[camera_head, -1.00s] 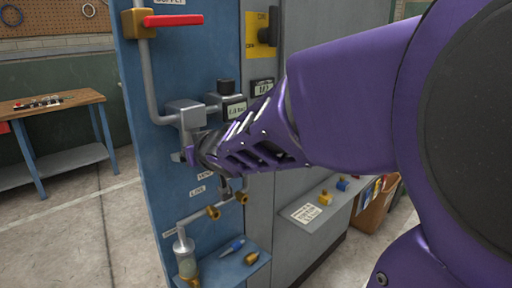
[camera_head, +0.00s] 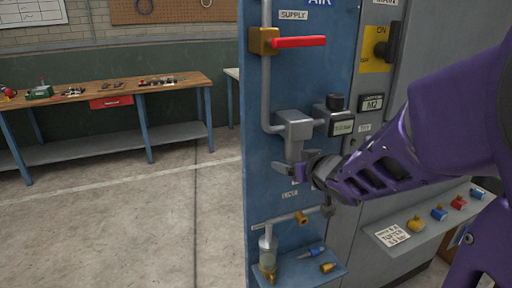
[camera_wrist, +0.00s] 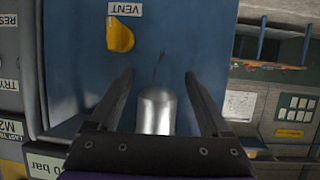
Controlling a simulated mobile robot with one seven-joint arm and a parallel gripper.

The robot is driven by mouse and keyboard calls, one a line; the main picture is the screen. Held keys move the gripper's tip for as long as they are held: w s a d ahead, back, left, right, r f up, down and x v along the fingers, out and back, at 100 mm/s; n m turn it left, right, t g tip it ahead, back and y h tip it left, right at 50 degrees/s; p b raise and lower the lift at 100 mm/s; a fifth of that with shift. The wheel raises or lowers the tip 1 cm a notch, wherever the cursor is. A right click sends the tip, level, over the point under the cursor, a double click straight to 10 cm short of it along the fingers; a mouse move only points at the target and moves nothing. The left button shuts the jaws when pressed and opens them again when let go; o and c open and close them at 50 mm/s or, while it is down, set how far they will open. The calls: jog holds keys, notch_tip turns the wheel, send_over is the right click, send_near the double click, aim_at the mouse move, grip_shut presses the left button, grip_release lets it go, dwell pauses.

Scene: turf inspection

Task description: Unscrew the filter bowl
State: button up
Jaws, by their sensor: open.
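The filter bowl (camera_wrist: 157,110) is a silver, round-ended cylinder in the wrist view. It stands between the two dark fingers of my gripper (camera_wrist: 158,95), with a gap on either side. In the head view the bowl (camera_head: 295,151) hangs under a grey block (camera_head: 294,126) on the blue panel (camera_head: 265,195). My gripper (camera_head: 296,167) is there just below the block, open, its fingers spread around the bowl's lower part. The fingers partly hide the bowl, so contact is hard to judge in the head view.
A yellow vent knob (camera_wrist: 120,36) sits close to the fingers in the wrist view. A red supply lever (camera_head: 298,42) is above. Lower pipework and a small blue shelf (camera_head: 312,274) lie below. Floor to the left is clear before a workbench (camera_head: 100,97).

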jog(key=shift+d+r+n+g+y+p, duration=0.15)
jog(key=shift+n+y+p, duration=0.25)
jog(key=shift+p, duration=0.45)
jog(key=shift+f+n+g+y+p, duration=0.15)
jog(key=shift+n+y+p, duration=0.2)
jog(key=shift+p, duration=0.45)
